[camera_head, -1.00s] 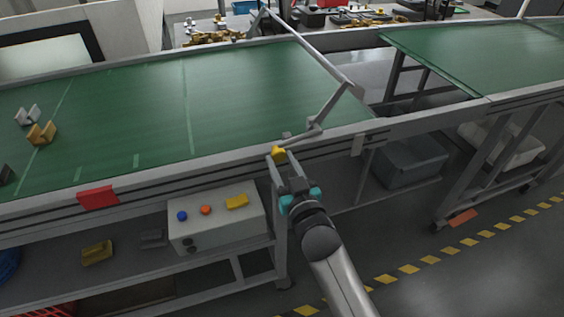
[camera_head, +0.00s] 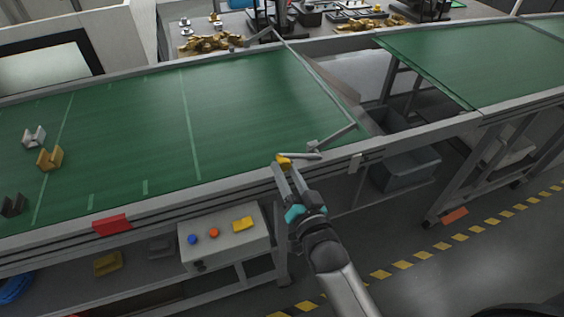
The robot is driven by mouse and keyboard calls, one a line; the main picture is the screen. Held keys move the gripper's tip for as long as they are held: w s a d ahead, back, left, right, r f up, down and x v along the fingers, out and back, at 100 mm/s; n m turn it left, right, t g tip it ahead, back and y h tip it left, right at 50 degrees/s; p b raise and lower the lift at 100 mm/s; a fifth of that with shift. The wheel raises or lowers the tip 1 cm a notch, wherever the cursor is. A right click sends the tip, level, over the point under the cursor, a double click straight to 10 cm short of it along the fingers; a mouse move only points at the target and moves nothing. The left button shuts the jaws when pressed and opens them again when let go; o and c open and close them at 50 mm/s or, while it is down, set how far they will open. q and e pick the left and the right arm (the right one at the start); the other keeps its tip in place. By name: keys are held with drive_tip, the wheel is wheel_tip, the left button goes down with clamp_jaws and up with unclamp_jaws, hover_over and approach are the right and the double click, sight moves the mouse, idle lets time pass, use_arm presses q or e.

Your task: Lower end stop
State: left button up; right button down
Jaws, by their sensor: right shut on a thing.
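The end stop (camera_head: 318,72) is a thin grey bar with a plate, set across the right end of the green conveyor belt (camera_head: 240,110). A bent grey lever (camera_head: 335,137) runs from its near end to a yellow knob (camera_head: 284,160) at the conveyor's front rail. My right gripper (camera_head: 281,167) reaches up from below and is shut on the yellow knob. Its fingers hide part of the knob. Whether the bar touches the belt is hard to tell. My left gripper is not in view.
A second green conveyor (camera_head: 475,65) stands beyond a gap at right. A control box (camera_head: 225,243) with buttons sits below the front rail, near my right arm. Several small blocks, one yellow (camera_head: 50,158), lie on the belt's left part. A grey bin (camera_head: 407,170) is under the gap.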

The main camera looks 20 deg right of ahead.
drive_tip(key=d+r+m+p, duration=0.3)
drive_tip(key=r+m+p, duration=0.2)
drive_tip(key=m, duration=0.1)
drive_tip(key=shift+d+p, duration=0.3)
drive_tip(key=shift+w+r, duration=0.1)
idle(0.3)
drive_tip(key=shift+c, duration=2.1)
unclamp_jaws()
drive_tip(key=shift+d, duration=0.1)
drive_tip(key=s+b, duration=0.1)
drive_tip(key=s, duration=1.4)
drive_tip(key=shift+s+d, duration=0.15)
drive_tip(key=shift+d, duration=0.05)
